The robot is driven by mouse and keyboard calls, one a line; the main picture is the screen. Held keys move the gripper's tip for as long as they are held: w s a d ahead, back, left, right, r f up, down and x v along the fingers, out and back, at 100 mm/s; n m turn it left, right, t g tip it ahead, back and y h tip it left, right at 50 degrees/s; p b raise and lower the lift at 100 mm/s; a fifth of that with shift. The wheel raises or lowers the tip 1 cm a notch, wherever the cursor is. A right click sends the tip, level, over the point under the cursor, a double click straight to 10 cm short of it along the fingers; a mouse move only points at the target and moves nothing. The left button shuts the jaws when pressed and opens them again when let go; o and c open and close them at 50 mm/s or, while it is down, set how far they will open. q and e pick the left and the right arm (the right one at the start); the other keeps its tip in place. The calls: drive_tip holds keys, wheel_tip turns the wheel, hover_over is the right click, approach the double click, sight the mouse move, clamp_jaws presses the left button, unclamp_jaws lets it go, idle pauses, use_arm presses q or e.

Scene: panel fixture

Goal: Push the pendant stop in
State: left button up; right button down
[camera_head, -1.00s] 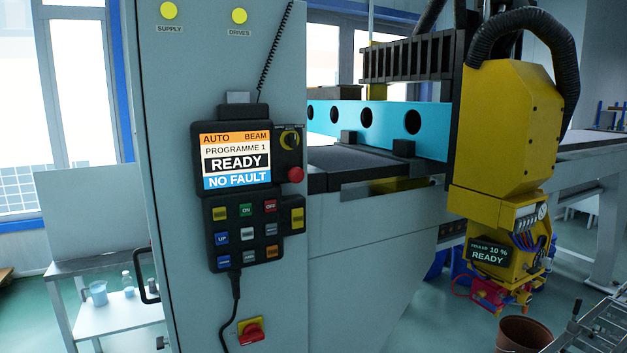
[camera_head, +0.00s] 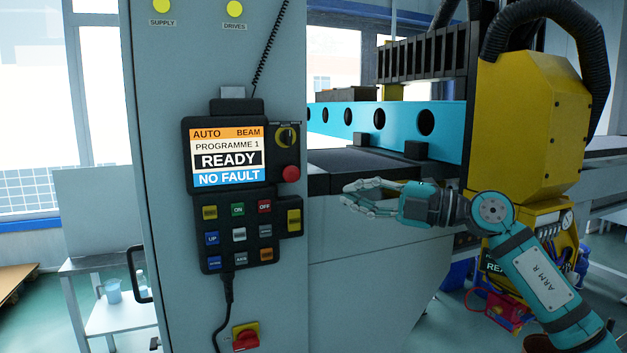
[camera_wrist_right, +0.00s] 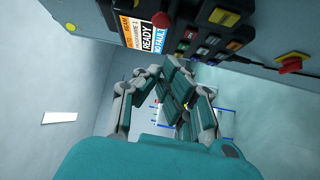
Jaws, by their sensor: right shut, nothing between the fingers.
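The pendant (camera_head: 232,190) hangs on the grey cabinet front, its screen reading READY and NO FAULT. Its red stop button (camera_head: 291,173) is at the right side, below a black rotary selector (camera_head: 286,137). The pendant also shows at the top of the right wrist view (camera_wrist_right: 185,30), with the red stop (camera_wrist_right: 161,19) beside the screen. My right gripper (camera_head: 346,195) is shut and empty. In the head view it appears right of the pendant and a little lower than the stop, with a gap between. My left gripper is out of view.
A red rotary switch on a yellow plate (camera_head: 246,337) sits low on the cabinet (camera_head: 275,290). A coiled cord (camera_head: 266,45) runs up from the pendant and a cable hangs below. A yellow machine head (camera_head: 530,125) stands behind my right arm. A small table (camera_head: 120,318) is at left.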

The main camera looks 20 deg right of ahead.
sight(290, 173)
drive_tip(key=shift+s+a+r+n+h, duration=0.1)
drive_tip(key=shift+s+r+n+h, duration=0.25)
drive_tip(key=shift+s+r, duration=0.55)
use_arm(q)
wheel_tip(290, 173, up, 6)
drive_tip(key=p, duration=0.6)
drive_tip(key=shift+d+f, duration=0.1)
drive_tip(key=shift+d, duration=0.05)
use_arm(e)
drive_tip(key=w+d+x, duration=0.2)
drive_tip(key=x, duration=1)
drive_tip(key=shift+w+a, duration=0.25)
drive_tip(key=shift+w, duration=0.1)
drive_tip(key=shift+r, duration=0.1)
